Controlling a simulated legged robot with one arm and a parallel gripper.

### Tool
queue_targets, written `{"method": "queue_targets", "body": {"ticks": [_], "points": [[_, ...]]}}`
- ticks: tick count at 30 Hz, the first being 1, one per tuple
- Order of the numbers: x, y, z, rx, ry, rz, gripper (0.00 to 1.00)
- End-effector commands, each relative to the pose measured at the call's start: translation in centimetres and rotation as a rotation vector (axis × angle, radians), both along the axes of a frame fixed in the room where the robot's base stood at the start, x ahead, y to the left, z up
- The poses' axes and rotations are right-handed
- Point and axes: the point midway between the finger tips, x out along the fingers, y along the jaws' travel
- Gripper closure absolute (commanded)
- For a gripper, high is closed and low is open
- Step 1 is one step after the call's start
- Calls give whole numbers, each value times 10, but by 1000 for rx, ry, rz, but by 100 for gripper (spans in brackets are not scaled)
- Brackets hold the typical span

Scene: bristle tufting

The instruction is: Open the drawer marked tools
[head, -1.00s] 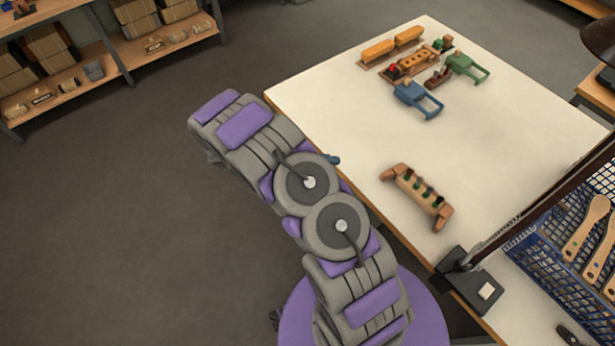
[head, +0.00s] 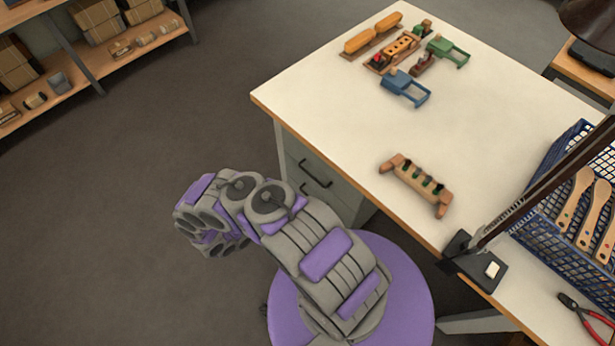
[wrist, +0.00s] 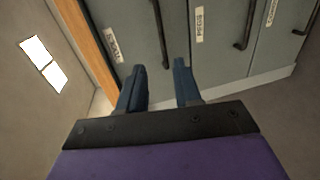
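The grey drawer cabinet (head: 322,183) stands under the near left corner of the workbench, with dark bar handles on its front. In the wrist view its fronts lie side by side, each with a pale label and a dark handle. The first label (wrist: 113,45), nearest the wooden bench edge, is rotated and too small to read surely; so are the middle label (wrist: 199,24) and the right one (wrist: 272,12). My gripper (wrist: 159,66) is open and empty. The first drawer's handle (wrist: 157,25) appears between and beyond its blue fingertips. My gripper is hidden in the head view.
A shelf with parcels (head: 100,15) stands at the upper left. The floor left of my arm is clear.

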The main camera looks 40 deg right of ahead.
Motion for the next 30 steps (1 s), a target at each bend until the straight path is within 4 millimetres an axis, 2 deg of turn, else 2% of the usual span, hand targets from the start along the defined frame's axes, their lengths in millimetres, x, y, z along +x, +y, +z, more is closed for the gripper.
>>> {"method": "queue_targets", "body": {"ticks": [4, 8, 24, 30], "points": [[-1, -8, -5, 3, -2, 1, 66], [1, -26, -8, 2, -2, -1, 66], [8, -127, -30, 0, -1, -2, 66], [11, -156, -36, 1, -1, 0, 66]]}}
